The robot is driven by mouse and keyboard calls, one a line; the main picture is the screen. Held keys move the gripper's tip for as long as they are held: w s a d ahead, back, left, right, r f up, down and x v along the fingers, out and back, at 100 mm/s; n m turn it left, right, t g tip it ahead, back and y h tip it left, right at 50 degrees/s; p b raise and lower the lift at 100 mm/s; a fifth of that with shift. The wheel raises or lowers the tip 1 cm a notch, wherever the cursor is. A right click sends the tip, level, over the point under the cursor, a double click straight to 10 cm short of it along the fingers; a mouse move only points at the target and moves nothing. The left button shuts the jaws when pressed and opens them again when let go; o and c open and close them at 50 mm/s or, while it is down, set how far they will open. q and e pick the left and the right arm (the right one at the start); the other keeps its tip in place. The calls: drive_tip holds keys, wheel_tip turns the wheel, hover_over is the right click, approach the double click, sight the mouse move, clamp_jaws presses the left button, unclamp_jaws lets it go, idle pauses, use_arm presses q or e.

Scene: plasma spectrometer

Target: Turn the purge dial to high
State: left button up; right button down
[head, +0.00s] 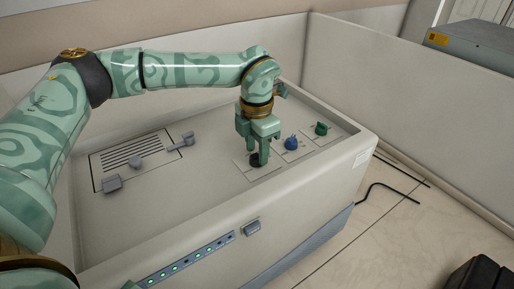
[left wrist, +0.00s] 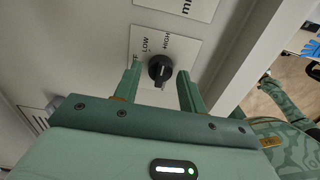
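A black dial (left wrist: 160,68) sits on a pale plate marked LOW and HIGH, with a partly hidden word ending in F; its name is not readable. My left gripper (left wrist: 158,74) is open, with one finger on each side of the dial and a visible gap to each. The dial's ridge points roughly toward the gripper palm, away from the words. In the head view, my left gripper (head: 258,156) points down over the black dial (head: 254,162), which it partly hides. My right gripper is not in view.
A blue dial (head: 291,143) and a green dial (head: 321,128) stand on plates to the right along the cabinet top (head: 215,180). A vented panel with grey latches (head: 135,161) lies to the left. A raised wall (head: 420,120) runs behind on the right.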

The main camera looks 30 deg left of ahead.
sight(256, 154)
use_arm(q)
drive_tip(key=shift+o, duration=0.2)
drive_tip(key=shift+s, duration=0.1)
drive_tip(key=shift+r, duration=0.3)
wheel_tip(256, 154, up, 16)
drive_tip(key=b, duration=0.3)
drive_tip(key=shift+f, duration=0.15)
drive_tip(key=shift+f, duration=0.1)
